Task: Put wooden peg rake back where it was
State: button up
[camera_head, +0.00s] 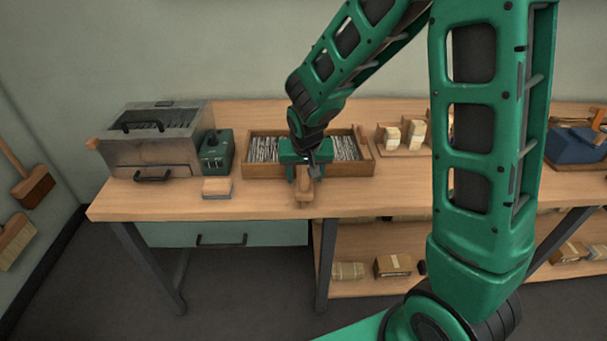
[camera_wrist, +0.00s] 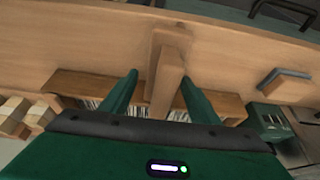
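The wooden peg rake (camera_head: 304,188) is a pale wooden piece with a thicker end toward the bench's front edge. It is in front of the bristle box, below my gripper (camera_head: 305,172). In the wrist view the rake (camera_wrist: 167,75) runs between the two fingers of my gripper (camera_wrist: 158,78), its thick end beyond the fingertips. The fingers are apart, with a visible gap between the rake and the left finger. Contact at the right finger cannot be told. My gripper hides part of the rake in the head view, and whether it touches the bench is unclear.
The wooden box of bristles (camera_head: 350,168) is behind my gripper. A block (camera_head: 217,187), a green device (camera_head: 216,150) and a metal case (camera_head: 155,140) stand to the left. A wooden holder with pale blocks (camera_head: 403,138) stands to the right.

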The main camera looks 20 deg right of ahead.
jog(key=shift+a+r, duration=0.1)
jog(key=shift+r, duration=0.5)
jog(key=v, duration=1.1)
jog(key=shift+s, duration=0.1)
jog(key=s+d+r+m+g, duration=0.2)
jog(key=s+d, duration=0.9)
jog(key=d, duration=0.3)
jog(key=s+d+g, duration=0.1)
jog(key=s+d, duration=0.1)
jog(key=s, duration=0.6)
jog(key=s+d+g+y, duration=0.1)
jog(key=s+d, duration=0.1)
jog(key=s, duration=0.6)
jog(key=shift+s+d+f+m+y, duration=0.3)
jog(key=shift+s+f+m, duration=0.1)
jog(key=shift+f, duration=0.1)
